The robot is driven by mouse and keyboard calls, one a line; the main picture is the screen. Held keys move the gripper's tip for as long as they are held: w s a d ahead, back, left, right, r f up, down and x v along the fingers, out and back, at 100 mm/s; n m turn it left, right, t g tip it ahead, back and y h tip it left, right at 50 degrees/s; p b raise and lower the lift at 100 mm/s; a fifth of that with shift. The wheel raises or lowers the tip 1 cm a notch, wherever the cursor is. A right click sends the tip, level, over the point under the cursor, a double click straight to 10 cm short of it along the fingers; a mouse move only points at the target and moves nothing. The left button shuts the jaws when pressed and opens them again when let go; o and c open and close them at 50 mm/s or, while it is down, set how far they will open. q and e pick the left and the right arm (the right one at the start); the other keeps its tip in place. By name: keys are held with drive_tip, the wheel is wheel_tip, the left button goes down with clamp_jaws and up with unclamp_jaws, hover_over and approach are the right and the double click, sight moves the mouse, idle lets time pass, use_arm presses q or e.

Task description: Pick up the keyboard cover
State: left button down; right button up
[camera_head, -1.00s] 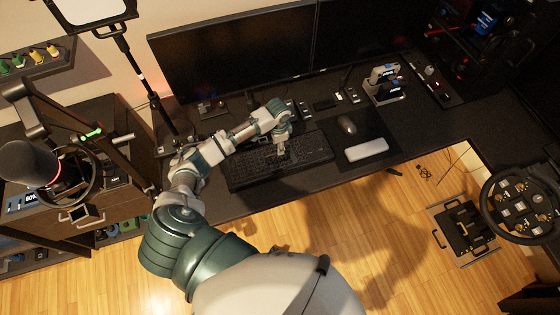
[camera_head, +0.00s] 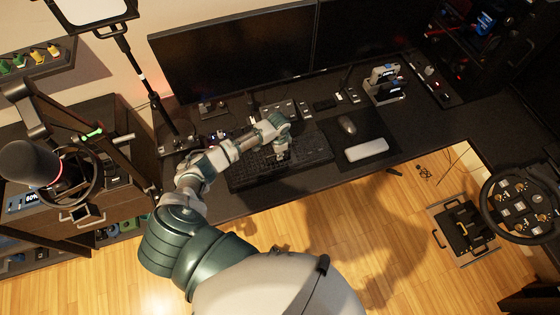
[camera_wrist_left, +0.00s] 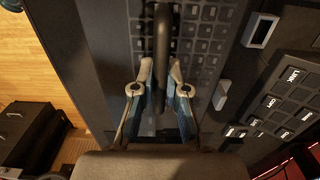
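The dark keyboard (camera_head: 300,155) lies on the desk below the monitors. The cover is hard to make out from the keys. A dark upright bar (camera_wrist_left: 162,40), seemingly the cover's handle, stands above the keys in the left wrist view. My left gripper (camera_head: 282,155) is down over the keyboard's middle. In the wrist view its fingertips (camera_wrist_left: 161,70) lie on either side of the bar, with narrow gaps showing, so it looks open around it. My arm hides part of the keyboard's left side. My right gripper is not in view.
A mouse (camera_head: 347,125) and a pale wrist rest (camera_head: 366,149) sit right of the keyboard. A button box (camera_wrist_left: 285,105) stands close behind it. The monitors (camera_head: 235,55) rise behind. A microphone (camera_head: 28,165) and lamp stand are at left.

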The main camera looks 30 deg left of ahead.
use_arm(q)
drive_tip(key=shift+a+f, duration=0.1)
drive_tip(key=shift+a, duration=0.15)
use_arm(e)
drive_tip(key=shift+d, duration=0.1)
use_arm(q)
drive_tip(key=shift+a, duration=0.1)
wheel_tip(320, 180, up, 9)
drive_tip(key=shift+r, duration=0.15)
drive_tip(key=shift+d+r, duration=0.2)
drive_tip(key=shift+r, duration=0.25)
drive_tip(key=s+d+r+n+b, duration=0.1)
drive_tip(key=s+d+r+n, duration=0.1)
drive_tip(key=d+r+n, duration=0.6)
wheel_tip(320, 180, up, 4)
drive_tip(key=d, duration=0.3)
drive_tip(key=shift+s+b, duration=0.25)
drive_tip(key=shift+b, duration=0.05)
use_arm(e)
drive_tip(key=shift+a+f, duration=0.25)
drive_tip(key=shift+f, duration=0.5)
use_arm(q)
drive_tip(key=shift+a, duration=0.15)
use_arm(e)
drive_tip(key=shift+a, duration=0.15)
